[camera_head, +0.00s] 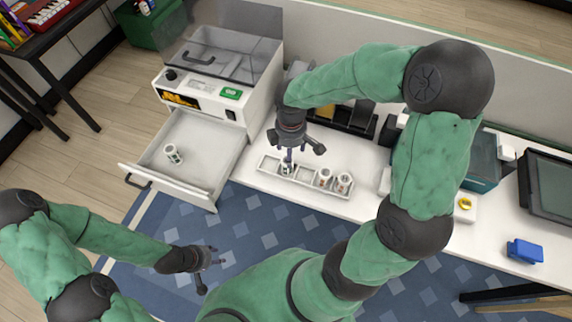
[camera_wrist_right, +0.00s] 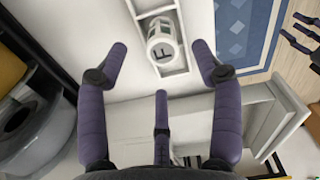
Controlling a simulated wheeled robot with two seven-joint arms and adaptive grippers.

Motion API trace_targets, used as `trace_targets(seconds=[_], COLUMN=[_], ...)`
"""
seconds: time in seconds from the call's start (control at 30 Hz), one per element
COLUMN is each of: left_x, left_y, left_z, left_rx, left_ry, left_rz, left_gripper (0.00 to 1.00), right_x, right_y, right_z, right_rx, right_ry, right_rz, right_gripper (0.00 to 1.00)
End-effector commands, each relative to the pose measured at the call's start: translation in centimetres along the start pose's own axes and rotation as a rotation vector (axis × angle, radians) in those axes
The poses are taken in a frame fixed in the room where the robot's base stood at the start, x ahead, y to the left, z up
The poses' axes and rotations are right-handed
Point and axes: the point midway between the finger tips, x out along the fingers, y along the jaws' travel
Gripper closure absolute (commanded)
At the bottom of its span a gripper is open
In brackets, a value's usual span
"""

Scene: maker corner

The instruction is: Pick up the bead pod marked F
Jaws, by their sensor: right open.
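The pod marked F (camera_wrist_right: 162,50) is a white cylinder with a dark letter, in a slot of a pale tray. In the head view this appears to be the pod (camera_head: 287,168) under my right gripper (camera_head: 292,152). The right gripper is open, its fingers spread around the pod's position with visible gaps and no contact apparent. Two more pods (camera_head: 325,177) (camera_head: 344,182) stand in the tray (camera_head: 306,180) to the right. Another pod (camera_head: 173,154) is in the open drawer. My left gripper (camera_head: 208,268) is open and empty over the blue rug.
The open white drawer (camera_head: 190,187) juts out below a white machine (camera_head: 215,100) left of the tray. A grey wall panel (camera_head: 345,45) runs behind the desk. A blue object (camera_head: 525,251) and a dark screen (camera_head: 550,193) are at the right.

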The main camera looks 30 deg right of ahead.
Motion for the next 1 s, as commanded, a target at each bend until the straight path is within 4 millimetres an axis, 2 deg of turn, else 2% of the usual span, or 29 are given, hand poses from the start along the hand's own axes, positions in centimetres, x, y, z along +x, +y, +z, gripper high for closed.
trace_targets(seconds=[0.03, 0.33, 0.6, 0.7, 0.9, 0.93, 1.0], left_x=[0.6, 1.4, 3.4, 3.6, 3.5, 3.5, 3.5], left_y=[-0.2, -0.5, -1.2, -1.3, -1.2, -1.2, -1.2], left_z=[0.0, -0.1, -0.2, -0.2, -0.2, -0.2, -0.2], left_rx=[0.0, 0.0, 0.0, 0.0, 0.0, 0.0, 0.0], left_ry=[0.0, 0.001, 0.001, 0.001, 0.001, 0.001, 0.001], left_rz=[0.0, 0.0, 0.0, 0.0, 0.0, 0.0, 0.0], left_gripper=[0.6, 0.6, 0.6, 0.6, 0.6, 0.6, 0.6], right_x=[1.1, 3.1, 6.7, 7.3, 7.1, 7.1, 7.1], right_y=[0.0, 0.1, 0.2, 0.2, 0.2, 0.2, 0.2], right_z=[0.0, -0.2, -0.6, -0.6, -0.7, -0.7, -0.7], right_rx=[0.001, 0.001, 0.001, 0.001, 0.002, 0.002, 0.002], right_ry=[-0.001, 0.001, 0.0, 0.001, 0.001, 0.001, 0.001], right_rz=[-0.001, 0.0, 0.0, 0.0, 0.001, 0.001, 0.001], right_gripper=[0.34, 0.34, 0.34, 0.34, 0.34, 0.4, 0.6])
